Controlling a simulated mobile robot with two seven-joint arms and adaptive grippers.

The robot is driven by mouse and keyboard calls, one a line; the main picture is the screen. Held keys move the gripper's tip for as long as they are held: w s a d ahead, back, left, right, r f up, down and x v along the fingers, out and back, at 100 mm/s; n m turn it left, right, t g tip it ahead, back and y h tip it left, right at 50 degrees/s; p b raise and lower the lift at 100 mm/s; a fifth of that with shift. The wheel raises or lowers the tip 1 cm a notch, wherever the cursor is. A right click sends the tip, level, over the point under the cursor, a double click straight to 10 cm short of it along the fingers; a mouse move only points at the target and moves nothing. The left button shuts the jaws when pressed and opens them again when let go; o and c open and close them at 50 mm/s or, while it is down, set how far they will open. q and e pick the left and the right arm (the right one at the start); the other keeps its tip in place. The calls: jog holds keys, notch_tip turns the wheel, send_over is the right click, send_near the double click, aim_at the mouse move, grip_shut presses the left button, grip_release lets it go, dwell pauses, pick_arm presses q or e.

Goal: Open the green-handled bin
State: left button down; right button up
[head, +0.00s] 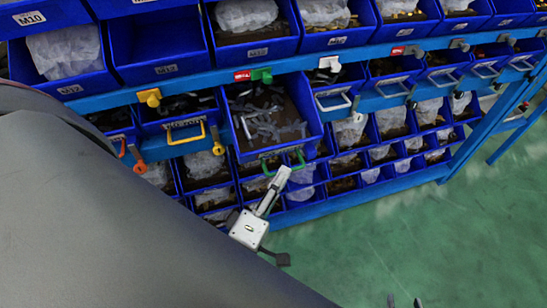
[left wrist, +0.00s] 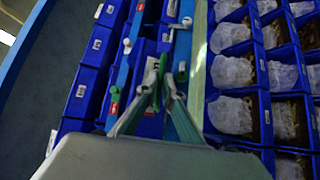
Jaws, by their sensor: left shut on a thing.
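The green-handled bin (head: 314,116) is a blue bin holding loose grey pieces. In the head view it juts well out of its row, with its open top showing. Its green handle (head: 299,157) is on the front wall. My left gripper (head: 283,172) is shut on this handle, from below and in front. In the left wrist view its fingers (left wrist: 162,78) come together at the green handle (left wrist: 155,98), partly hiding it. Only two dark tips of my right gripper (head: 404,302) show at the bottom edge of the head view, apart and empty.
A green latch (head: 262,75) sits on the blue rail above the bin. Rows of bins lie above and below. The green floor (head: 400,235) is clear at right.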

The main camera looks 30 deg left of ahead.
pick_arm(q)
jog(key=shift+s+d, duration=0.85)
jog(key=shift+d, duration=0.15)
jog(key=c, duration=2.5)
grip_release()
jog(key=shift+s, duration=0.1)
jog(key=s, duration=0.4)
jog(key=s+f, duration=0.1)
jog(key=s, duration=0.6)
jog(key=shift+s+d+f, duration=0.35)
jog(key=shift+d, duration=0.05)
